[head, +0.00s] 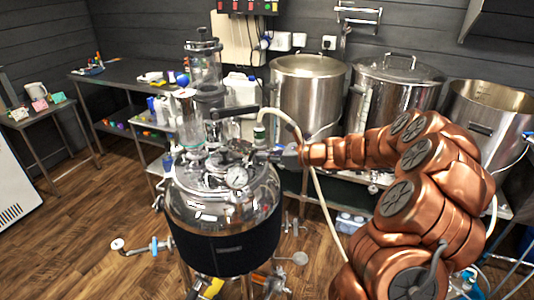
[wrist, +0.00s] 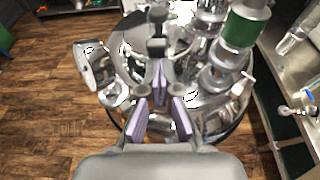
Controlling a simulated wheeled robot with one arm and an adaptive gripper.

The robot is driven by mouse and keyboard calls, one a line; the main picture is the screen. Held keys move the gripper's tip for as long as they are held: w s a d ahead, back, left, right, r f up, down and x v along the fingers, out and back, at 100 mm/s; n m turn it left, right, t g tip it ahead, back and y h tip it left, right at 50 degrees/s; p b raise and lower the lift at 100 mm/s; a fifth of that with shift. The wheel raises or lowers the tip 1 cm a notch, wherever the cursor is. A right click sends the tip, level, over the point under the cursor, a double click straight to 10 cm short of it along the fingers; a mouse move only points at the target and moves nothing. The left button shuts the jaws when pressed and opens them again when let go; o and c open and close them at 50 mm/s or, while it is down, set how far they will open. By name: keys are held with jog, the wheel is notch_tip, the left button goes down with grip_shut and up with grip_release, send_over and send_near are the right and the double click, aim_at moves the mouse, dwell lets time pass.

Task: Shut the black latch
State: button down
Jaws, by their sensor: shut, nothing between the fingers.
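A shiny steel vessel (head: 222,205) with a black jacket stands at the centre, its lid crowded with fittings. A black lever (head: 235,112), which looks like the latch, sticks out level above the lid. In the wrist view a dark-tipped upright fitting (wrist: 157,46) stands just beyond my fingertips; I cannot tell if it is the same part. My gripper (head: 262,156) reaches in from the right, low over the lid and below the lever. In the wrist view my gripper (wrist: 159,84) shows purple pads, with its tips together and empty. Whether it touches a fitting is unclear.
A round gauge (head: 236,178) sits at the lid's front, near my gripper. A green-banded fitting (wrist: 240,25) with a pale hose (head: 292,122) rises close by. Large steel pots (head: 306,95) line the back bench. The wooden floor (head: 85,215) at left is mostly clear.

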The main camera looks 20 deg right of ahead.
jog(key=shift+r, duration=0.1)
jog(key=s+d+r+b, duration=0.1)
jog(key=s+d+r, duration=0.6)
jog(key=shift+s+d, duration=0.35)
dwell(0.4)
